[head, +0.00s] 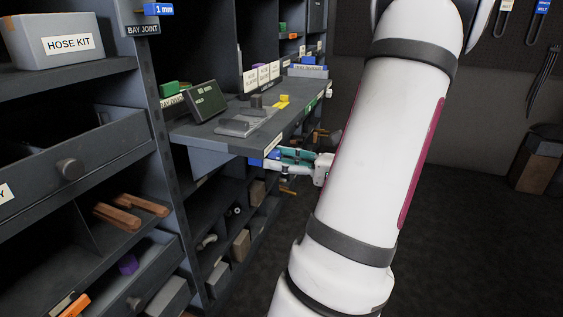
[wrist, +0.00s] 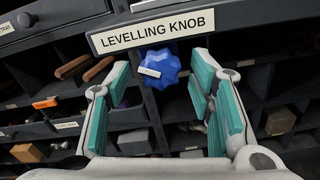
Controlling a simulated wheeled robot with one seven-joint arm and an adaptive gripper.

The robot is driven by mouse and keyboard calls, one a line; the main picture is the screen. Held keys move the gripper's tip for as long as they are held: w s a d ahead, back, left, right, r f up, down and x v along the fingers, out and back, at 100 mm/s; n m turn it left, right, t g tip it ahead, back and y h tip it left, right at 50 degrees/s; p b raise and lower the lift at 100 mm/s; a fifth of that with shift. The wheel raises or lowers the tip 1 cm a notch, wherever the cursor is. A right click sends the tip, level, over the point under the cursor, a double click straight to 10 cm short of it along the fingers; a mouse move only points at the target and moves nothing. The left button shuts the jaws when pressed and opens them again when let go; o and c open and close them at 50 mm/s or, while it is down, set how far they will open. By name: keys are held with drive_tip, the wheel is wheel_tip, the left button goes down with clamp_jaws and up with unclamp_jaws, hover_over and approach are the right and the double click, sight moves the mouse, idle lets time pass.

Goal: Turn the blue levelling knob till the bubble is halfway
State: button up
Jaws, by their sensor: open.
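The blue levelling knob (wrist: 159,68) is a lobed knob with a small white tag, below the "LEVELLING KNOB" label (wrist: 152,31). In the head view the blue knob (head: 273,154) shows under the shelf's front edge. My gripper (wrist: 160,76) is open, with teal-padded fingers to the left and right of the knob. I see no clear contact; the knob appears just ahead of the fingertips. In the head view my gripper (head: 298,156) is partly behind my arm. A grey device (head: 245,123) lies on the shelf; I cannot make out a bubble.
The shelf (head: 213,137) juts out from the pigeonhole unit and carries a dark display box (head: 201,101) and a yellow piece (head: 283,101). Open bins with loose parts lie below. The floor at right is mostly clear.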

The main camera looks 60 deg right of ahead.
drive_tip(key=c, duration=1.2)
drive_tip(key=shift+o, duration=0.2)
drive_tip(key=shift+n+p, duration=0.35)
drive_tip(key=shift+n, duration=0.45)
drive_tip(key=o, duration=1.2)
drive_tip(key=shift+c, duration=0.2)
drive_tip(key=s, duration=1.2)
drive_tip(key=shift+d, duration=0.45)
